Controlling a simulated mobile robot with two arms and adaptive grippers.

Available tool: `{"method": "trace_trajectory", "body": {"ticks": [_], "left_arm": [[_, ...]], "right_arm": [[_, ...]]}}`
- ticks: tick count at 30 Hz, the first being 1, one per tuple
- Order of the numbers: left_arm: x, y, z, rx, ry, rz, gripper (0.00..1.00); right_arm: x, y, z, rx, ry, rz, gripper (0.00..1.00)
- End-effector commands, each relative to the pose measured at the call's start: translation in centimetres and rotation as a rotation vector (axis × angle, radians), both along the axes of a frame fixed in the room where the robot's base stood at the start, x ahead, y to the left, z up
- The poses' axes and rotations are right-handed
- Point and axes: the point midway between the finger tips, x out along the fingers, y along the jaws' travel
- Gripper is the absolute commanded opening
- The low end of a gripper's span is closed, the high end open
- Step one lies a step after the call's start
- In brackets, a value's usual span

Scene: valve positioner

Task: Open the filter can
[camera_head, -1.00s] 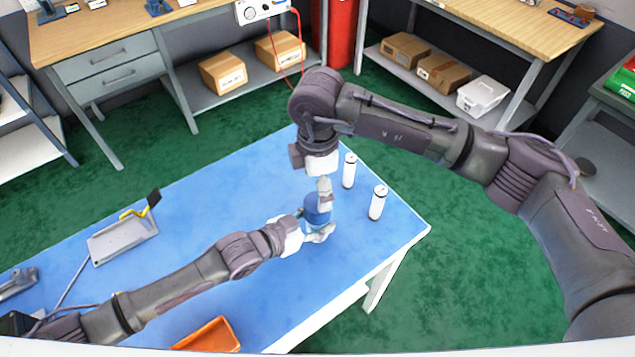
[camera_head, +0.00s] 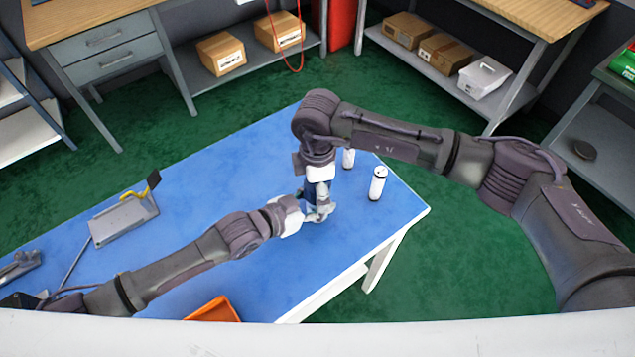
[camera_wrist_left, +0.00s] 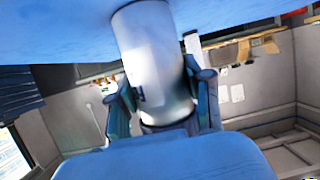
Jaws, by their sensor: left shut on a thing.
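The filter can (camera_wrist_left: 152,55) is a pale grey-white cylinder in the left wrist view, with a dark band at one end. My left gripper (camera_wrist_left: 163,92) has its fingers on both sides of the can and is shut on it. In the head view my left gripper (camera_head: 318,211) reaches in from the left, low over the blue table. My right gripper (camera_head: 320,188) points down from above, right at the top of the can. The grippers hide most of the can there, and the right fingers are too small and covered to read.
A grey metal device (camera_head: 125,218) and an orange bin (camera_head: 214,309) are at left and front.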

Motion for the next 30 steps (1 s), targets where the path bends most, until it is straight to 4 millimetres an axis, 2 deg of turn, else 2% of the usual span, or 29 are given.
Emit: {"method": "trace_trajectory", "body": {"ticks": [2, 13, 17, 20, 30], "left_arm": [[-0.03, 0.04, -0.09, 0.002, 0.001, 0.0, 0.0], [-0.03, 0.04, -0.1, 0.002, 0.001, 0.0, 0.0], [-0.02, 0.04, -0.1, 0.002, 0.001, 0.0, 0.0], [-0.01, 0.05, -0.1, 0.002, 0.002, 0.0, 0.0], [-0.01, 0.06, -0.11, 0.003, 0.002, 0.001, 0.0]], "right_arm": [[-0.01, 0.01, 0.01, 0.0, 0.0, 0.0, 0.82], [-0.02, 0.01, 0.02, 0.0, 0.001, 0.0, 0.21], [-0.02, 0.0, 0.04, 0.0, 0.001, 0.039, 0.21], [0.01, 0.0, 0.07, 0.0, 0.0, 0.173, 0.21], [0.01, -0.04, 0.11, -0.002, 0.001, 0.965, 0.21]]}}
